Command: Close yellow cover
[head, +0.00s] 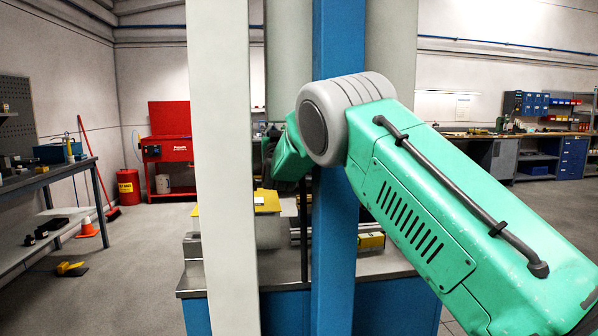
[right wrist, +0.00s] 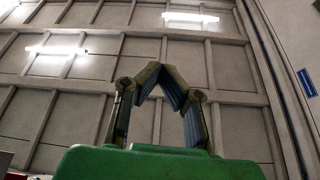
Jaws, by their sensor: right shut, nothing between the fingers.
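A flat yellow panel (head: 266,201), which looks like the yellow cover, shows between the pale post and the blue post in the head view. It lies roughly level above a grey workbench, partly hidden by the posts. Its hinge cannot be made out. My right gripper (head: 270,150) is a dark shape at the end of my green arm, behind the posts and above the panel, apart from it. In the right wrist view the fingers of my right gripper (right wrist: 165,70) meet at the tips with nothing between them, against the ceiling. My left gripper is out of view.
A pale upright post (head: 222,160) and a blue upright post (head: 338,240) stand close in front. The grey bench top (head: 400,263) carries a small yellow block (head: 371,241).

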